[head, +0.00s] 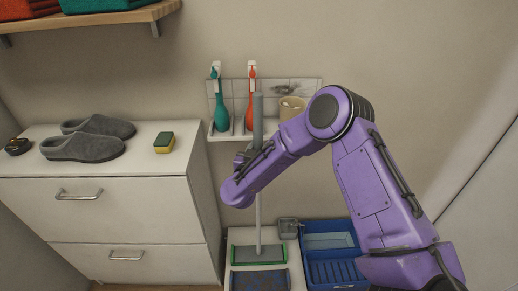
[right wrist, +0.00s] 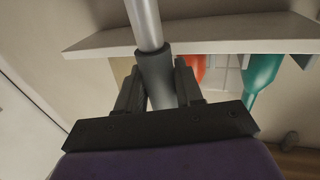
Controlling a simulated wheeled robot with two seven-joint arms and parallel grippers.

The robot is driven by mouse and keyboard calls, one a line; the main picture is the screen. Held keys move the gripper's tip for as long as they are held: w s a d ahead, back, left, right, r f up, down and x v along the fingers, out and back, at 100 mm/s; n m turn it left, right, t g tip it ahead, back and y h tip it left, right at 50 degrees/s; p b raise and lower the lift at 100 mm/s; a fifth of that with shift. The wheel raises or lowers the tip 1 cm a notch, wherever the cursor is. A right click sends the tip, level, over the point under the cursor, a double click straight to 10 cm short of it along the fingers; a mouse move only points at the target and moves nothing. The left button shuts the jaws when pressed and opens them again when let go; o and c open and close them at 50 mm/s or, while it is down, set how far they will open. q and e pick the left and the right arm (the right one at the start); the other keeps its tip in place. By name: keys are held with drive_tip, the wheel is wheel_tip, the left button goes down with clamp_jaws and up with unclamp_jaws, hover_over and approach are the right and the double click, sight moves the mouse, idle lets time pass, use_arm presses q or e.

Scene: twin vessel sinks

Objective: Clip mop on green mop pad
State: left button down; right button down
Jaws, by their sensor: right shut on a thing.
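The mop (head: 258,212) stands nearly upright, with a grey grip at the top of its pole and a flat grey head (head: 270,252) at the bottom. The green mop pad (head: 235,262) shows as a green border around the head, on a low white surface. The head looks in line with the pad; I cannot tell whether it is clipped on or just above it. My right gripper (head: 252,154) is shut on the mop's pole. In the right wrist view, the fingers (right wrist: 160,95) close on the pole's dark sleeve (right wrist: 155,75). My left gripper is out of view.
A blue patterned pad (head: 259,281) lies in front of the green one. A blue bucket (head: 333,271) stands to the right. A white cabinet (head: 120,221) stands left.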

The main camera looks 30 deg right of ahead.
drive_tip(key=c, duration=0.6)
unclamp_jaws()
drive_tip(key=shift+c, duration=0.2)
drive_tip(key=shift+f, duration=0.1)
drive_tip(key=b+v, duration=0.2)
drive_tip(key=v, duration=0.8)
drive_tip(key=shift+s+a, duration=0.15)
drive_tip(key=shift+s, duration=0.05)
